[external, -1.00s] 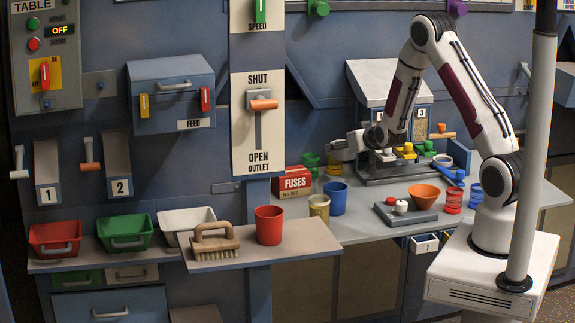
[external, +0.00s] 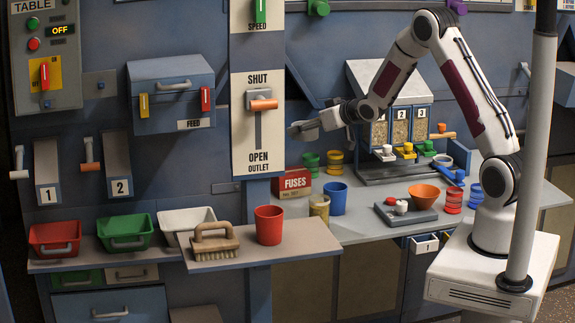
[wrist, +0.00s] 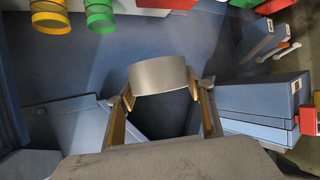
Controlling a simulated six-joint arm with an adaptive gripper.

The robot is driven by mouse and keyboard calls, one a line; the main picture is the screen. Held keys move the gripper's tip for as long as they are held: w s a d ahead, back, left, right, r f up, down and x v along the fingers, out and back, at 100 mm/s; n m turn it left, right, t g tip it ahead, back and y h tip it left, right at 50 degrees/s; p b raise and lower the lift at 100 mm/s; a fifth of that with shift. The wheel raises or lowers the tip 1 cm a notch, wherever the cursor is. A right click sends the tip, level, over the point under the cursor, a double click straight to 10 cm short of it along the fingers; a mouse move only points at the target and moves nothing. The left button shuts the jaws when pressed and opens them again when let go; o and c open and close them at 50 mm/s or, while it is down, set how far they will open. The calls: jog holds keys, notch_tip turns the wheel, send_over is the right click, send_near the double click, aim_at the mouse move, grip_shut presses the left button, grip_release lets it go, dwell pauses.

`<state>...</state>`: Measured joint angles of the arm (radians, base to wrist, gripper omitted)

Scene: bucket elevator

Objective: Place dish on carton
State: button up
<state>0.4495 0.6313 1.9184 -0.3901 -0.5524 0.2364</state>
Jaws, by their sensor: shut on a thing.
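My gripper (external: 322,120) is shut on a grey dish (external: 303,127), held in the air in front of the blue wall, right of the outlet lever panel. In the wrist view the dish (wrist: 158,75) sits between the fingertips of my gripper (wrist: 160,92), its curved side showing; its inside is hidden. The carton is the red FUSES box (external: 292,183), standing on the grey bench at the foot of the panel post. The dish is above the carton and apart from it. I cannot pick out the carton for sure in the wrist view.
A red cup (external: 269,225) and a brush (external: 214,241) stand on the front shelf. A blue cup (external: 336,197) and a tan can (external: 319,208) stand right of the carton. The outlet lever (external: 263,104) juts out at left.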

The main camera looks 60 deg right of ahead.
jog(key=a, duration=0.1)
jog(key=w+a+r+n+y, duration=0.1)
jog(key=w+a+y, duration=0.1)
jog(key=shift+w+r+n, duration=0.1)
jog(key=shift+r+n, duration=0.15)
jog(key=shift+n, duration=0.15)
jog(key=shift+a+f, duration=0.35)
jog(key=shift+a, duration=0.2)
jog(key=shift+f, duration=0.1)
send_over(291, 171)
jog(key=shift+d+f, duration=0.1)
jog(key=shift+f, duration=2.95)
jog(key=shift+f, duration=1.85)
jog(key=shift+f, duration=0.1)
